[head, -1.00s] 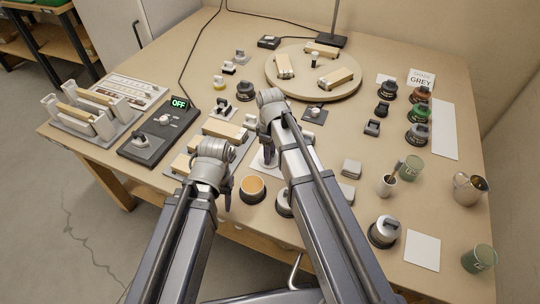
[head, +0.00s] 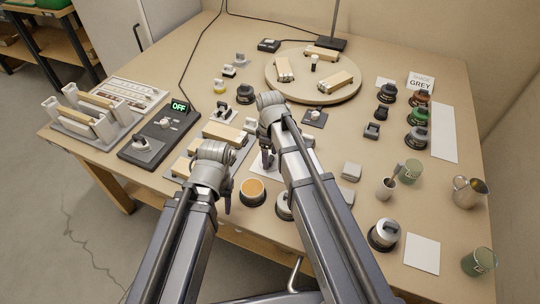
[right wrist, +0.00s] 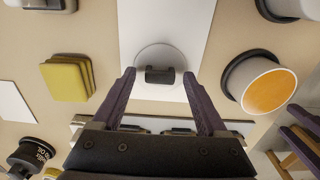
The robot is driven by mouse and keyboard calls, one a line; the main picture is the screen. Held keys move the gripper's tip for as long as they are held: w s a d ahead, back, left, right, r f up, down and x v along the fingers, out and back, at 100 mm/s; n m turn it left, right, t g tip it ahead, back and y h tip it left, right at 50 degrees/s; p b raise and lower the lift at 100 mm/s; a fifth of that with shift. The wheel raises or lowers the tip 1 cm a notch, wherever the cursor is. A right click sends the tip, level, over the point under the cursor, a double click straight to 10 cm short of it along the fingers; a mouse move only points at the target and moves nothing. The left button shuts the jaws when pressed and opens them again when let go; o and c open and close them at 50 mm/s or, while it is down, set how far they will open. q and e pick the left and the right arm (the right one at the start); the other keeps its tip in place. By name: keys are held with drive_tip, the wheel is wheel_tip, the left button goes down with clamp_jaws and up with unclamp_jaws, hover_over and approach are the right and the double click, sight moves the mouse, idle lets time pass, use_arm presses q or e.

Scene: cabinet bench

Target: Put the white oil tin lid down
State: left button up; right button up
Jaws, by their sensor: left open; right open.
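The white oil tin lid (right wrist: 160,68), a pale round disc with a dark handle, lies on a white sheet (right wrist: 165,22) in the right wrist view. My right gripper (right wrist: 159,76) is open, with one fingertip on each side of the handle and a gap to both. In the head view my right gripper (head: 267,160) is low over the sheet (head: 259,165), and I cannot make out the lid there. My left gripper (head: 226,199) is open and empty, left of the orange-filled tin (head: 252,191).
The orange-filled tin (right wrist: 266,88) stands close to the lid in the right wrist view. A yellow block stack (right wrist: 68,78) lies on the other side. A round board (head: 313,88) with wooden-topped blocks is at the back. Cups and tins stand at the right.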

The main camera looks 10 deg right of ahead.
sight(270, 158)
wheel_tip(270, 158, up, 12)
drive_tip(key=p, duration=1.2)
use_arm(q)
wheel_tip(270, 158, up, 12)
drive_tip(key=shift+b, duration=0.35)
use_arm(e)
drive_tip(key=s+a+m, duration=0.3)
drive_tip(key=s, duration=0.5)
drive_tip(key=s+a+m+h, duration=0.1)
drive_tip(key=s+a+m, duration=0.2)
drive_tip(key=s, duration=0.4)
drive_tip(key=shift+s+m, duration=0.4)
drive_tip(key=shift+m, duration=0.3)
use_arm(q)
drive_tip(key=shift+f, duration=0.15)
use_arm(e)
drive_tip(key=shift+d, duration=0.1)
